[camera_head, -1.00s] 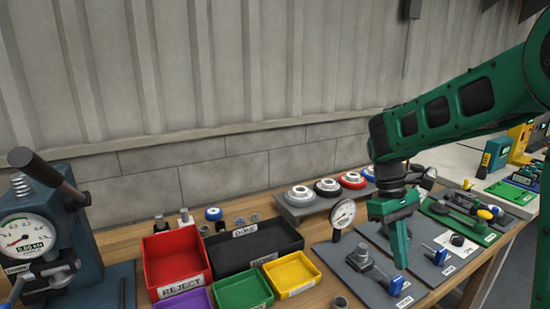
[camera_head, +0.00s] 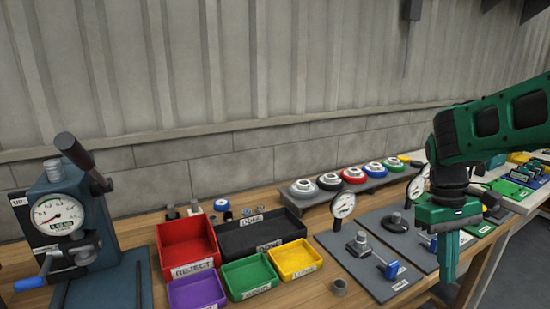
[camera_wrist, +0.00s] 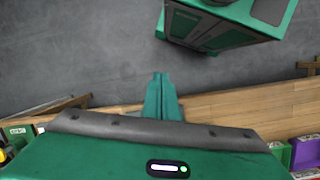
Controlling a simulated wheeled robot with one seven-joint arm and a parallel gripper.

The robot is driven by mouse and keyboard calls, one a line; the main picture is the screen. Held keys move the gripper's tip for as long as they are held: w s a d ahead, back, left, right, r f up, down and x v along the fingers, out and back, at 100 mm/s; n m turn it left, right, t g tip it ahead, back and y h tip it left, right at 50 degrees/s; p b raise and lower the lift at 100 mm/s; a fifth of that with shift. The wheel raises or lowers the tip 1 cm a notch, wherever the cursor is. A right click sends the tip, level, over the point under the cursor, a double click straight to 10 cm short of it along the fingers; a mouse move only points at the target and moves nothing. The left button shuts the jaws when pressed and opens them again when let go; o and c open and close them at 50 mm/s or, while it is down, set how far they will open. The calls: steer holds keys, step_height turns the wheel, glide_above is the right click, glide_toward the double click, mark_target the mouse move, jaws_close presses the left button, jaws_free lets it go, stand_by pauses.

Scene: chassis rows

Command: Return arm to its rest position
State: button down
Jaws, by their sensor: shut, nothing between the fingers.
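My green arm comes in from the right in the head view. My gripper (camera_head: 447,256) points down near the front right edge of the wooden bench (camera_head: 300,292). Its green fingers are together with nothing between them. In the wrist view my gripper (camera_wrist: 163,78) shows its fingers closed, over the grey floor (camera_wrist: 70,40) just beyond the bench edge (camera_wrist: 240,105).
A press with a dial (camera_head: 60,215) stands at left. A red bin (camera_head: 187,240), black bin (camera_head: 232,238), purple bin (camera_head: 197,291), green bin (camera_head: 247,276) and yellow bin (camera_head: 293,259) sit mid-bench. Grey fixture plates (camera_head: 375,283) with gauges lie left of my gripper.

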steer(key=s+d+m+t, duration=0.1)
steer(key=s+m, duration=0.1)
steer(key=s, duration=0.3)
steer(key=s+d+f+m+t+y, duration=0.1)
steer(key=s+d+m, duration=0.1)
steer(key=s, duration=0.3)
steer(key=s+d+m+t, duration=0.1)
steer(key=s+m, duration=0.3)
steer(key=s, duration=0.2)
steer(key=shift+d+f, duration=0.35)
steer(key=shift+f, duration=0.05)
steer(key=shift+w+f, duration=0.25)
steer(key=shift+w, duration=0.35)
